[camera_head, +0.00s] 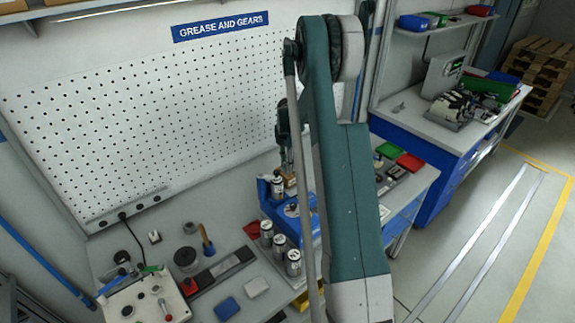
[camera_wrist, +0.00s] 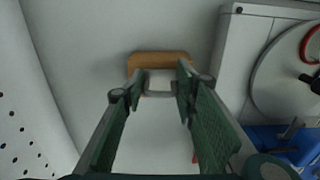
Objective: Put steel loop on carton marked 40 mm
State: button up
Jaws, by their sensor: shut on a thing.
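My gripper (camera_wrist: 158,90) has its two green fingers on either side of a small grey loop (camera_wrist: 160,94), which I take to be the steel loop, and is shut on it. A brown block, likely a carton (camera_wrist: 160,58), shows just beyond the loop in the wrist view. I cannot tell whether loop and carton touch, and no 40 mm mark is readable. In the head view my gripper (camera_head: 287,165) points down over the blue box area, close to a small brown piece (camera_head: 290,182). The loop is too small to make out there.
A blue box (camera_head: 275,208) stands under my gripper, with several cans (camera_head: 279,248) in front. A white panel (camera_wrist: 236,60) stands close on the right in the wrist view. A perforated wall (camera_head: 140,110) backs the bench. A red case (camera_head: 410,162) lies to the right.

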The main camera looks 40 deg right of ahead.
jog(key=shift+f, duration=0.15)
jog(key=o, duration=1.2)
jog(key=shift+r+b, duration=0.4)
jog(key=shift+r, duration=5.75)
